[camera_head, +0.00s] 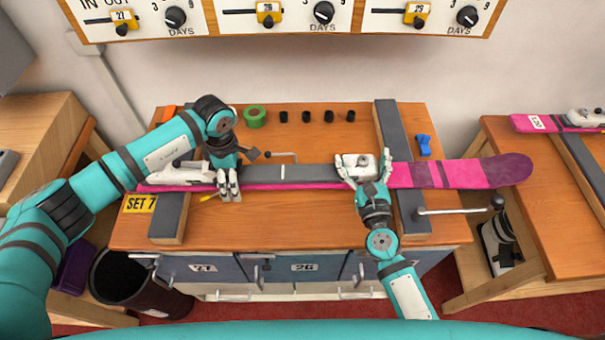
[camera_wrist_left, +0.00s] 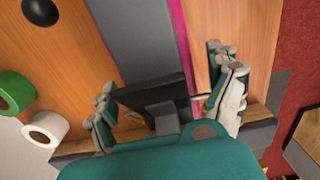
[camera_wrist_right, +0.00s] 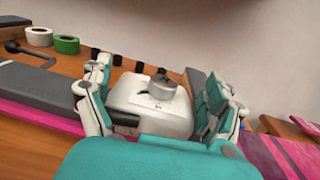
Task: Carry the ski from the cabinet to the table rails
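A pink ski (camera_head: 460,173) with a grey middle (camera_head: 310,173) lies across the table (camera_head: 300,228), over the left rail (camera_head: 170,218) and the right rail (camera_head: 390,125). A white binding (camera_head: 185,174) sits toward its left end. My left gripper (camera_head: 229,190) is open over the ski beside this binding; in the left wrist view the ski (camera_wrist_left: 135,40) runs between its spread fingers (camera_wrist_left: 168,108). My right gripper (camera_head: 365,170) is open, its fingers on both sides of the other white binding (camera_wrist_right: 150,105). I cannot tell whether they touch it.
Green tape (camera_head: 254,117) and several black pegs stand along the table's back. A crank handle (camera_head: 460,210) juts from its right side. A blue clip (camera_head: 423,144) lies behind the ski. A cabinet (camera_head: 535,190) with another pink ski (camera_head: 535,123) stands right. A dark bin (camera_head: 125,280) stands front left.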

